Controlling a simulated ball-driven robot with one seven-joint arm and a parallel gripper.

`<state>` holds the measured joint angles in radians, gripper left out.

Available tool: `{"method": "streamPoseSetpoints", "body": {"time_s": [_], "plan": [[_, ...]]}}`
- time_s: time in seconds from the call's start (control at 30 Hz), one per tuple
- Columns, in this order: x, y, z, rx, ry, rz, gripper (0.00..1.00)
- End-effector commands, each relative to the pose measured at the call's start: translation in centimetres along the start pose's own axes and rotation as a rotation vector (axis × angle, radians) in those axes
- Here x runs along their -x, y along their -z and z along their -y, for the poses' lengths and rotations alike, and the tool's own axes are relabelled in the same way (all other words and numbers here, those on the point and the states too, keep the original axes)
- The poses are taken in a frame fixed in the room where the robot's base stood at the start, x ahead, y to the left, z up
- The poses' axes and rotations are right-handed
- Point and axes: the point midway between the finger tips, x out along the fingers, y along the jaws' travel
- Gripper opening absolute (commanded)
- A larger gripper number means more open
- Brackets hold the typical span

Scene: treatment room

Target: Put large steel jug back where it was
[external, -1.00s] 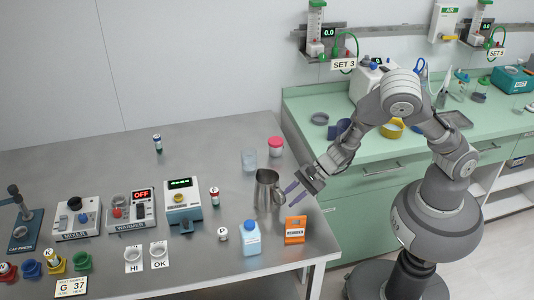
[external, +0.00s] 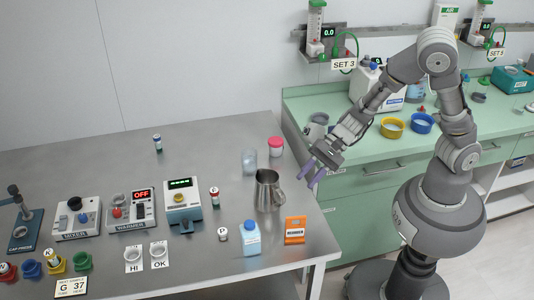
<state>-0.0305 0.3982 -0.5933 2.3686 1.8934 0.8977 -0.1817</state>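The large steel jug (external: 267,191) stands upright on the right part of the steel table, its handle on the right side. My gripper (external: 312,176) is above the table's right edge, to the right of the jug and higher. Its two purple fingers are apart, with nothing visible between them. A clear gap shows between the fingers and the jug's handle.
Around the jug are a clear beaker (external: 249,161), a pink-lidded jar (external: 276,147), a blue-capped bottle (external: 251,238) and an orange holder (external: 295,230). The mixer (external: 77,219) and warmer (external: 130,212) stand left. The table's back middle is mostly clear.

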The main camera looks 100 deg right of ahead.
Motion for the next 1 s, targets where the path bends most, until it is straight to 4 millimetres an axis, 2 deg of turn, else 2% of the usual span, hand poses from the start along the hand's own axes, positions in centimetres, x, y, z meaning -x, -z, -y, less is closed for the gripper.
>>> {"method": "streamPoseSetpoints", "body": {"time_s": [0.03,0.07,0.1,0.17,0.2,0.27,0.3,0.4,0.5,0.6,0.7,1.0], "plan": [[0.3,-4.1,2.4,0.175,-0.030,0.080,0.32],[0.8,-6.6,3.6,0.301,-0.057,0.117,0.32],[1.8,-9.9,5.4,0.487,-0.082,0.152,0.32],[4.1,-14.5,8.2,0.785,-0.096,0.163,0.32],[6.2,-17.4,10.3,0.986,-0.088,0.141,0.32],[10.1,-21.6,13.8,1.279,-0.046,0.065,0.32],[13.2,-24.4,16.1,1.460,-0.003,-0.011,0.32],[20.6,-30.1,20.4,1.781,0.113,-0.219,0.32],[26.8,-34.2,22.9,1.966,0.214,-0.400,0.32],[30.9,-36.7,23.9,2.061,0.278,-0.522,0.32],[32.7,-37.8,24.3,2.101,0.307,-0.581,0.32],[33.0,-38.0,24.4,2.108,0.310,-0.593,0.32]]}}
